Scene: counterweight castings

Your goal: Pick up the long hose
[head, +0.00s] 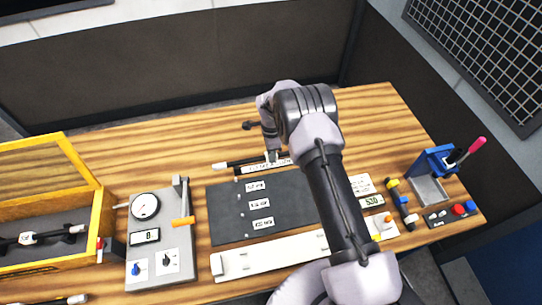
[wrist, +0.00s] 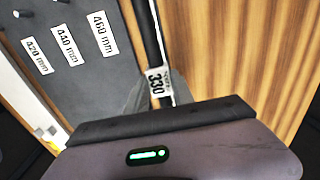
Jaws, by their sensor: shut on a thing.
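A thin black hose (wrist: 147,40) with a white tag reading 330 (wrist: 156,84) runs between the fingers of my gripper (wrist: 160,97) in the wrist view. In the head view my gripper (head: 272,158) is at the far edge of the grey board, shut on this hose (head: 243,161). The hose's pale end sticks out to the left. My arm and hand hide part of its right side. Another dark hose (head: 60,233) with pale fittings lies in the yellow-framed case at the left. A further hose end (head: 70,300) shows at the bottom left.
The grey board (head: 225,215) has pegs and labels reading 420, 440 and 460 mm. A gauge panel (head: 150,265) stands left of it, a white rail (head: 280,252) in front. A blue press (head: 432,162) stands at the right. The table's back is mostly clear.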

